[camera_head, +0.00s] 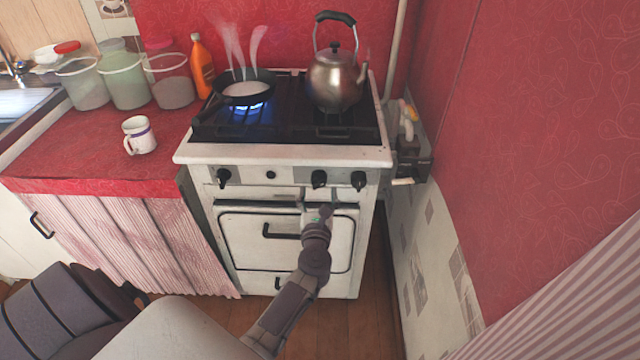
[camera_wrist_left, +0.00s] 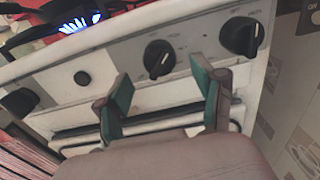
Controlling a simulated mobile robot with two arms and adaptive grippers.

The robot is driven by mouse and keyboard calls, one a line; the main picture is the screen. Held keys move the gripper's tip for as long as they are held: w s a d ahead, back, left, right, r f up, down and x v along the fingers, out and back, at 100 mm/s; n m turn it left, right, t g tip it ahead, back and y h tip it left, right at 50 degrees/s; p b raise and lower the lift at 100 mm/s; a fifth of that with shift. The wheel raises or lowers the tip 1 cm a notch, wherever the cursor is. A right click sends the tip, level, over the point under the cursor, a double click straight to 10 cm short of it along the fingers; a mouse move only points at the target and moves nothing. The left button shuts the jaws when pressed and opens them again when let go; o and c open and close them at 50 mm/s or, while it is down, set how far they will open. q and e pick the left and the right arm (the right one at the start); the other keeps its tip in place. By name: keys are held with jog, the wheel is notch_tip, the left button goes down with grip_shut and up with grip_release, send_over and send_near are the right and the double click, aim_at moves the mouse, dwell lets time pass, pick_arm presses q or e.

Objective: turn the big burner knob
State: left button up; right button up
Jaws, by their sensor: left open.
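The white stove (camera_head: 285,155) has a front panel with three black knobs: a left one (camera_head: 222,177), a middle-right one (camera_head: 319,179) and a far-right one (camera_head: 358,181). No marking that I can read tells which is the big burner's. My left gripper (camera_head: 318,212) is just below and in front of the middle-right knob. In the left wrist view the open fingers of this gripper (camera_wrist_left: 161,82) point at that knob (camera_wrist_left: 159,58), which shows beyond the gap, apart from them. The far-right knob (camera_wrist_left: 240,36) is right of the fingers. My right gripper is not in view.
A small black button (camera_head: 270,174) sits on the panel. A pan (camera_head: 246,90) steams over a blue flame; a kettle (camera_head: 336,82) stands at right. The oven handle (camera_head: 281,232) is below the panel. A red counter (camera_head: 90,150) adjoins at left, a wall (camera_head: 520,150) at right.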

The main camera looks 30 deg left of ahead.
aim_at(319, 186)
pick_arm(q)
jog(key=shift+x, duration=1.95)
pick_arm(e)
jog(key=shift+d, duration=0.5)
pick_arm(q)
jog(key=c, duration=1.1)
jog(key=shift+c, duration=0.2)
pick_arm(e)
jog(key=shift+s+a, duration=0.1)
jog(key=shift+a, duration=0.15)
